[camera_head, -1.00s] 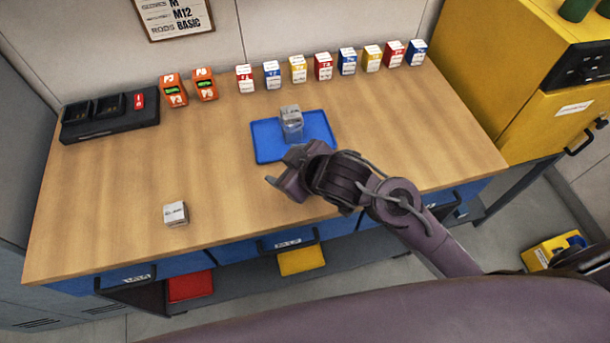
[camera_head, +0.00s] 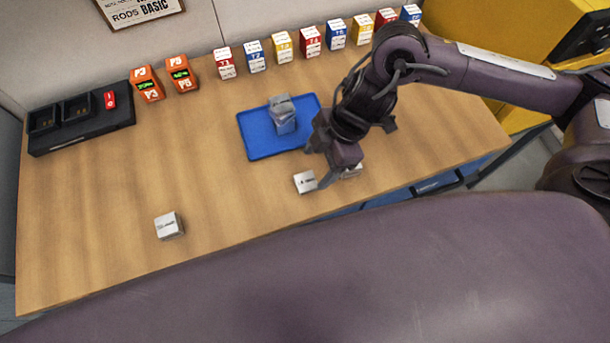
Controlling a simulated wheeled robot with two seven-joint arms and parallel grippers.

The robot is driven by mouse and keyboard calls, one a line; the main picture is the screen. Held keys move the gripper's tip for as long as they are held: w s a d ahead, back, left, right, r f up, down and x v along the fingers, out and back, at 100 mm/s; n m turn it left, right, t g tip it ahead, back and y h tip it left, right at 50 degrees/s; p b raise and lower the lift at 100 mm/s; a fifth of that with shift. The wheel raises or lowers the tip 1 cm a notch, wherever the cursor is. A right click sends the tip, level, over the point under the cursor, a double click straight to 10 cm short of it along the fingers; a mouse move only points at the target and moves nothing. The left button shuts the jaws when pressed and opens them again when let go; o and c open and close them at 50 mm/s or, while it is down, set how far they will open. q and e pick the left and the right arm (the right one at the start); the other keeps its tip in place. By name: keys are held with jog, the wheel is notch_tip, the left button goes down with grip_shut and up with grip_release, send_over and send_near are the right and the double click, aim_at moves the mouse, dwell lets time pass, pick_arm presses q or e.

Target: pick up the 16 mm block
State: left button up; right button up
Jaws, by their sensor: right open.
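Several small silver-grey blocks are on the workbench, and I cannot read their sizes, so I cannot tell which is the 16 mm one. One block (camera_head: 168,225) sits alone at the front left. Another block (camera_head: 305,182) lies just below my right gripper (camera_head: 319,166). A further block (camera_head: 353,172) is partly hidden behind that gripper. More grey blocks (camera_head: 282,113) stand stacked on the blue tray (camera_head: 262,145). My right gripper is open, its fingers pointing down close to the nearer block; I cannot tell whether they touch it. My left gripper is not in view.
A row of red, blue and yellow boxes (camera_head: 310,41) lines the back of the wooden bench (camera_head: 100,190). Two orange units (camera_head: 182,73) and a black holder (camera_head: 80,118) stand at the back left. The bench's left middle is clear.

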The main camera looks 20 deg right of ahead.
aim_at(307, 181)
jog(key=p+x, duration=0.1)
jog(key=x, duration=0.5)
jog(key=shift+d, duration=0.2)
jog(key=c, duration=1.1)
jog(key=shift+r, duration=0.1)
